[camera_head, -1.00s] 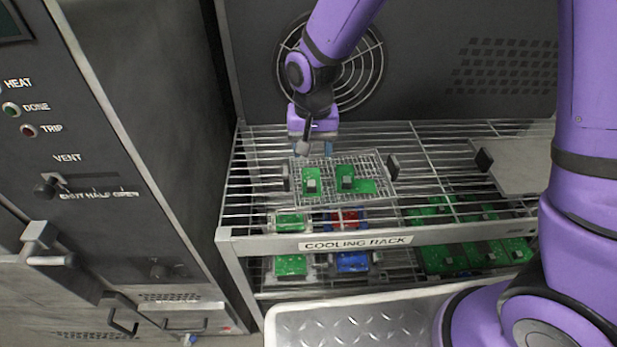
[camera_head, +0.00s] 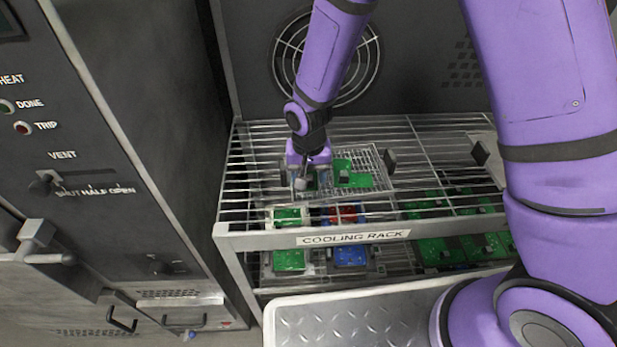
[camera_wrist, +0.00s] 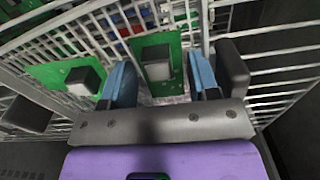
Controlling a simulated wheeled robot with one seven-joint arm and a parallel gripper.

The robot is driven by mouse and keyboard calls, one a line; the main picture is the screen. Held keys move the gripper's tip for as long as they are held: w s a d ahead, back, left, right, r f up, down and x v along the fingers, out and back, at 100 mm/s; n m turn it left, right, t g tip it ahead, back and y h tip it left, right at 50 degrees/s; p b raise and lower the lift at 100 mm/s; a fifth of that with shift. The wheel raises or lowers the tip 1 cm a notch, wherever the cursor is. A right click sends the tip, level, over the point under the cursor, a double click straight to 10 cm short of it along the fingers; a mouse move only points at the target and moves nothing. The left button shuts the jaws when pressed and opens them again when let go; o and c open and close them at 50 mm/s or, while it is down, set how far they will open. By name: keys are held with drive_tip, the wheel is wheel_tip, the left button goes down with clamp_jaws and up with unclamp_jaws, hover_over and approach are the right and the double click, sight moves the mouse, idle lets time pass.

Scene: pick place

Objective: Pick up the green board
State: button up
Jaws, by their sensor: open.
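Two green boards with dark blocks lie on a wire tray (camera_head: 374,154) on the upper shelf of the cooling rack. The left green board (camera_wrist: 174,44) is between the blue fingertips of my gripper (camera_wrist: 163,85) in the wrist view; in the head view my gripper (camera_head: 306,178) mostly hides it. The right green board (camera_head: 352,174) is in plain view beside my gripper and also shows in the wrist view (camera_wrist: 45,72). My gripper is open and low over the left board, a finger on either side of it. I cannot tell whether the fingers touch it.
The cooling rack (camera_head: 352,237) has a labelled front rail. More green boards and red and blue pieces lie on the shelf below. Dark handles (camera_head: 390,161) stand at the tray's ends. An oven-like cabinet (camera_head: 90,150) is at left, a metal tray (camera_head: 340,325) in front.

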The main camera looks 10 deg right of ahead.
drive_tip(key=shift+c, duration=0.4)
drive_tip(key=c, duration=0.9)
